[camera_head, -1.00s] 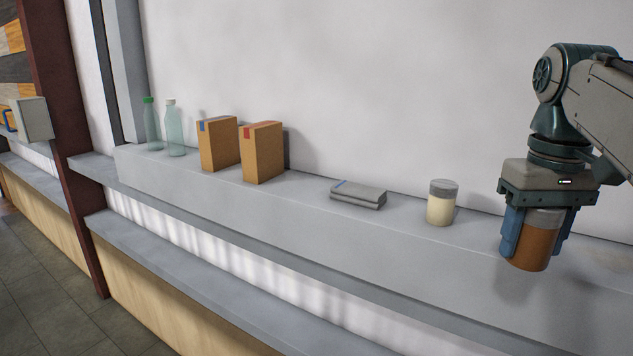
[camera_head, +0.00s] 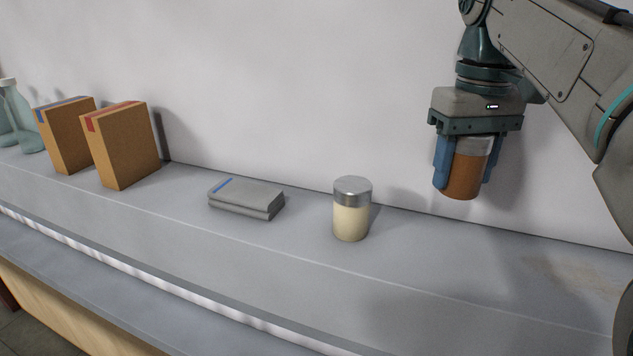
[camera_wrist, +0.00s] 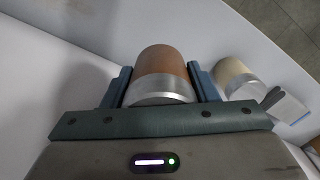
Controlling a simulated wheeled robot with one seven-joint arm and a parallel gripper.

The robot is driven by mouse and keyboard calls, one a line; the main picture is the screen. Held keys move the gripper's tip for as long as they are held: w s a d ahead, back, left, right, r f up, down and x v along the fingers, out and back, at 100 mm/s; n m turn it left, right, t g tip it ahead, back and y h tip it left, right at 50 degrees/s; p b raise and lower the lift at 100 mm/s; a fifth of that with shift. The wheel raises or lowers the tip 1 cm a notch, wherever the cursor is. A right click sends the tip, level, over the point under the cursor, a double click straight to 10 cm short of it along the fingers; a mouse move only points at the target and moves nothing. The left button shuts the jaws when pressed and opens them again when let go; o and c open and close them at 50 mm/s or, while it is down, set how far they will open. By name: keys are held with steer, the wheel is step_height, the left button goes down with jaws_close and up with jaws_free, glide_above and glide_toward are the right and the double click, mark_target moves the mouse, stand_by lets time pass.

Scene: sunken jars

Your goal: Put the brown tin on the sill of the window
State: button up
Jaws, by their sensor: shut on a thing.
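The brown tin (camera_head: 466,172) is a brown cylinder with a silver lid. My gripper (camera_head: 464,168) is shut on it, with a blue finger on each side, and holds it upright above the grey shelf at the right of the head view. The tin also shows between the fingers in the wrist view (camera_wrist: 161,68). Its underside is hidden in the head view. No window or window sill can be made out for certain in the current views.
A cream jar with a silver lid (camera_head: 351,210) stands on the grey shelf (camera_head: 430,265), left of the tin. Further left are a flat grey stack (camera_head: 246,198), two brown boxes (camera_head: 124,147) and pale green bottles (camera_head: 20,120). The shelf's right part is clear, with a stain.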

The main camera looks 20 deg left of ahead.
steer(key=shift+s+f, duration=0.1)
steer(key=shift+s, duration=0.1)
step_height(320, 180, down, 10)
steer(key=shift+r, duration=0.15)
stand_by(0.4)
steer(key=o, duration=1)
steer(key=shift+o, duration=0.2)
step_height(320, 180, up, 12)
